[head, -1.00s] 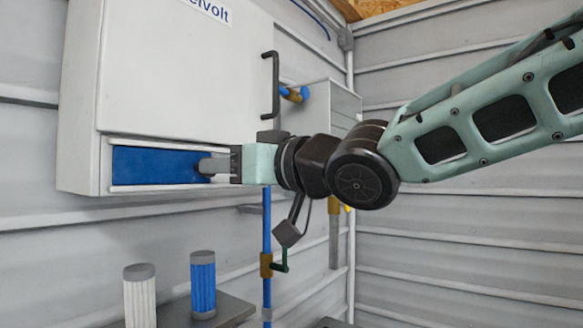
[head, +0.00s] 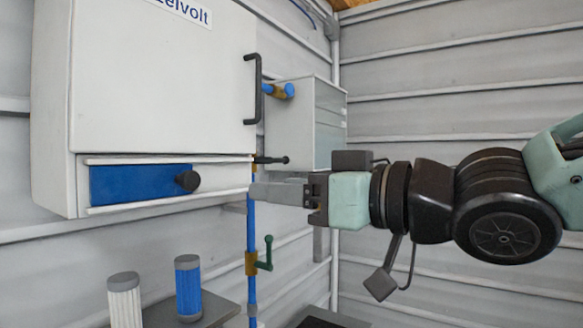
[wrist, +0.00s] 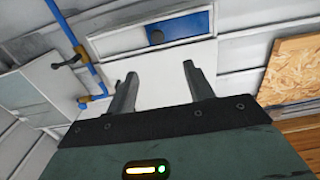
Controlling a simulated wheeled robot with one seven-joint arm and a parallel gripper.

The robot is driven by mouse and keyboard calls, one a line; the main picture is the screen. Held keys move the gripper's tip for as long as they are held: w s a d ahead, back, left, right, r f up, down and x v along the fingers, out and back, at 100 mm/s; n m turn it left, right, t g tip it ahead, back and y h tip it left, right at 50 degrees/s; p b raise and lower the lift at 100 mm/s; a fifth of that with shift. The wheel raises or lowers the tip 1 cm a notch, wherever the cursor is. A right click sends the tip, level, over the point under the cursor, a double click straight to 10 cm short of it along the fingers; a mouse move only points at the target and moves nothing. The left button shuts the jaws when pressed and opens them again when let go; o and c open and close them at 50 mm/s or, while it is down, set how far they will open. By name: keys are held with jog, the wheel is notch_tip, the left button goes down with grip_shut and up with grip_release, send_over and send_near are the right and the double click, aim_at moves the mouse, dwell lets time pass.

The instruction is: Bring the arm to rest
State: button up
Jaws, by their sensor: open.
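My gripper (head: 262,190) is at the middle of the head view, to the right of a white wall cabinet (head: 150,75). In the wrist view my gripper (wrist: 163,88) shows two fingers apart with nothing between them. A blue sliding panel (head: 135,184) with a dark round knob (head: 187,181) sits in the slot at the cabinet's lower front. The fingers are clear of the knob. In the wrist view the knob (wrist: 156,37) lies beyond the fingertips.
A blue pipe (head: 252,225) with a green-handled valve (head: 267,253) runs below my gripper. A grey box (head: 305,122) is on the wall behind. A white cartridge (head: 125,302) and a blue cartridge (head: 188,287) stand on a grey shelf (head: 215,312). The right wall area is clear.

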dwell(0.5)
jog(key=s+d+f+m+g+h+b, duration=0.15)
jog(key=f+h, duration=0.25)
jog(key=f, duration=0.7)
jog(key=d+f+m+g+h+b, duration=0.1)
jog(key=d+f+h+b, duration=0.2)
jog(key=f, duration=0.9)
jog(key=s+d+f+g+h+b, duration=0.2)
jog(key=s+d+f+g+h, duration=0.1)
jog(key=s+f, duration=0.4)
jog(key=s+d+f+g+h+b, duration=0.1)
jog(key=s+d+f+g+h, duration=0.2)
jog(key=s+f+g, duration=0.2)
notch_tip(320, 180, down, 4)
jog(key=shift+s+d+f+h+b, duration=0.15)
jog(key=shift+s+h+b, duration=0.2)
jog(key=shift+s, duration=0.75)
jog(key=shift+g, duration=0.25)
